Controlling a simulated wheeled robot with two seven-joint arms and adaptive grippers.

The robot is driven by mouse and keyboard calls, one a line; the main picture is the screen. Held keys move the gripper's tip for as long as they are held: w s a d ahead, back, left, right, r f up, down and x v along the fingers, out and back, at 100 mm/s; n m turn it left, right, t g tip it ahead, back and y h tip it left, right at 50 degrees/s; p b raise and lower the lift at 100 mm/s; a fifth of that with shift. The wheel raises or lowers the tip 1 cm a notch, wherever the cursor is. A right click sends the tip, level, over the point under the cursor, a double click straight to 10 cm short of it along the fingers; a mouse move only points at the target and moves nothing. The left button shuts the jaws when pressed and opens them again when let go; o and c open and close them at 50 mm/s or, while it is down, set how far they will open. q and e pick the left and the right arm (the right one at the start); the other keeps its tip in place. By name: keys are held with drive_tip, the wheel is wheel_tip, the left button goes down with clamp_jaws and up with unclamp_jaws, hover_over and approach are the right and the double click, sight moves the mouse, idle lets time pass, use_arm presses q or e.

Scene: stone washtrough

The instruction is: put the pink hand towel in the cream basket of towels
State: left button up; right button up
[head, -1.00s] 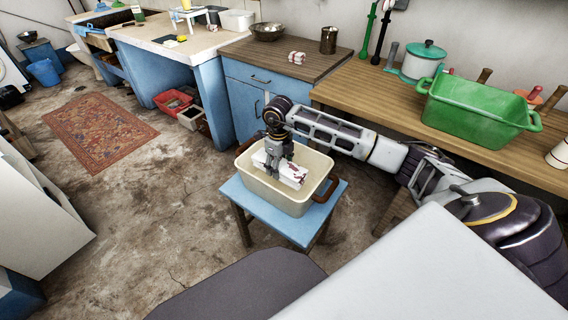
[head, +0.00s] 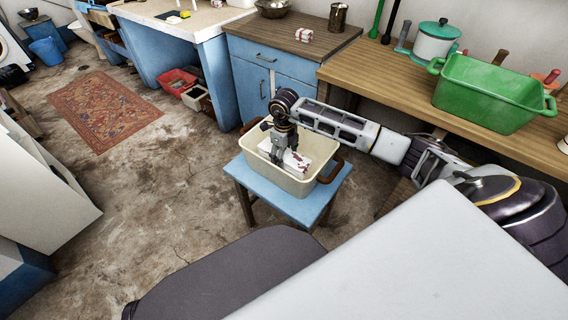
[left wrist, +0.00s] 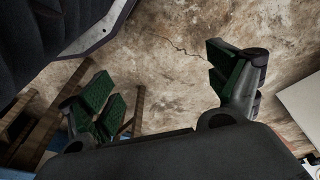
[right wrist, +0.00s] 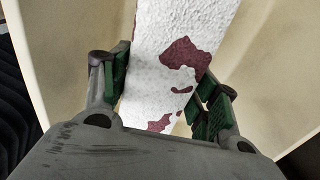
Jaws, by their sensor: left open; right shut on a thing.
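The cream basket (head: 268,178) stands on a small blue stool. My right gripper (head: 281,160) reaches down into it and is shut on the hand towel (head: 298,163), which looks white with dark red patches rather than plain pink. In the right wrist view the towel (right wrist: 172,85) lies between the green finger pads, with cream basket walls on both sides. I cannot tell whether the towel touches the basket floor. No other towels show in the basket. My left gripper (left wrist: 165,82) is open and empty above the bare floor.
The blue stool (head: 310,208) is barely wider than the basket. A wooden counter with a green tub (head: 490,95) and a pot (head: 437,48) stands at right. A rolled red-and-white towel (head: 304,35) lies on the cabinet top.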

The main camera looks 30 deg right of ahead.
drive_tip(key=shift+f, duration=0.3)
wheel_tip(320, 180, down, 3)
drive_tip(key=shift+b, duration=0.4)
use_arm(q)
drive_tip(key=shift+w+d+r, duration=0.15)
drive_tip(key=shift+d+r, duration=0.05)
drive_tip(key=shift+r, duration=0.6)
use_arm(e)
drive_tip(key=shift+f, duration=0.6)
use_arm(q)
drive_tip(key=shift+f, duration=0.15)
use_arm(e)
drive_tip(key=o, duration=0.7)
drive_tip(key=shift+f, duration=0.15)
drive_tip(key=shift+c, duration=0.2)
use_arm(q)
drive_tip(key=shift+r, duration=0.25)
use_arm(e)
drive_tip(key=o, duration=0.5)
drive_tip(key=shift+c, duration=0.2)
drive_tip(key=shift+r, duration=0.2)
